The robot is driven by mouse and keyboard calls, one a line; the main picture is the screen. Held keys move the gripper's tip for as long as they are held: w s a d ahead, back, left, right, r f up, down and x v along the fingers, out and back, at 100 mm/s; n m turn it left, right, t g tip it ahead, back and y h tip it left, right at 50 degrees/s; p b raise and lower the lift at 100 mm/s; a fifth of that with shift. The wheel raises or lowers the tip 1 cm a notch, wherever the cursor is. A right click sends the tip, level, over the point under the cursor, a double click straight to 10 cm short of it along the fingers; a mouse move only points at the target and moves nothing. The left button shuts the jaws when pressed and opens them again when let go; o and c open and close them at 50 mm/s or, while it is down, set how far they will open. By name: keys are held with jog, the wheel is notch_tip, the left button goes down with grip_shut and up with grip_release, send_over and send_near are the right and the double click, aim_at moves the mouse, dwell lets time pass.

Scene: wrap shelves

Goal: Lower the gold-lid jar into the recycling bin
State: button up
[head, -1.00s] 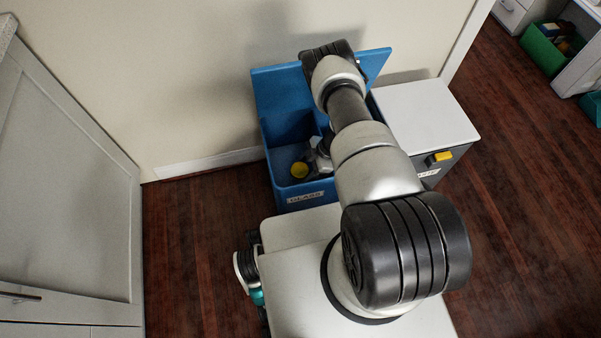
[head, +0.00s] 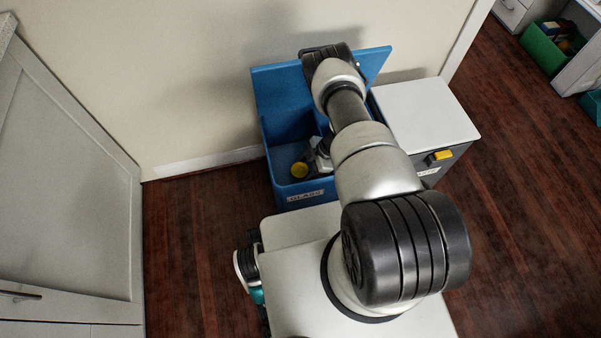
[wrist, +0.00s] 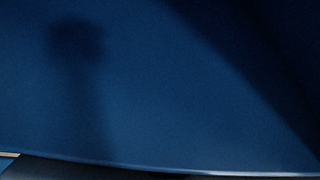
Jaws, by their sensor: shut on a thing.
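The gold-lid jar (head: 299,170) shows as a round yellow-gold lid in the head view. It is inside the left compartment of the blue recycling bin (head: 284,192), whose front label reads GLASS. My gripper (head: 309,166) is shut on the jar and reaches down into the bin from the right; my arm hides much of it. The jar's body and whether it touches the bin floor cannot be told. In the wrist view a blue bin surface (wrist: 160,90) fills the picture, with a dark shadow on it, and the jar cannot be made out.
A white-topped grey bin (head: 425,110) with a yellow piece (head: 440,157) on its front stands right of the blue bin. The wall (head: 180,80) is close behind. A grey cabinet (head: 65,180) is at left. A green crate (head: 548,48) lies far right.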

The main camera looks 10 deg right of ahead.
jog(key=o, duration=1.2)
jog(key=shift+o, duration=0.2)
jog(key=p+v, duration=0.6)
jog(key=v, duration=1.1)
jog(key=shift+r+p, duration=0.2)
jog(key=shift+p, duration=0.2)
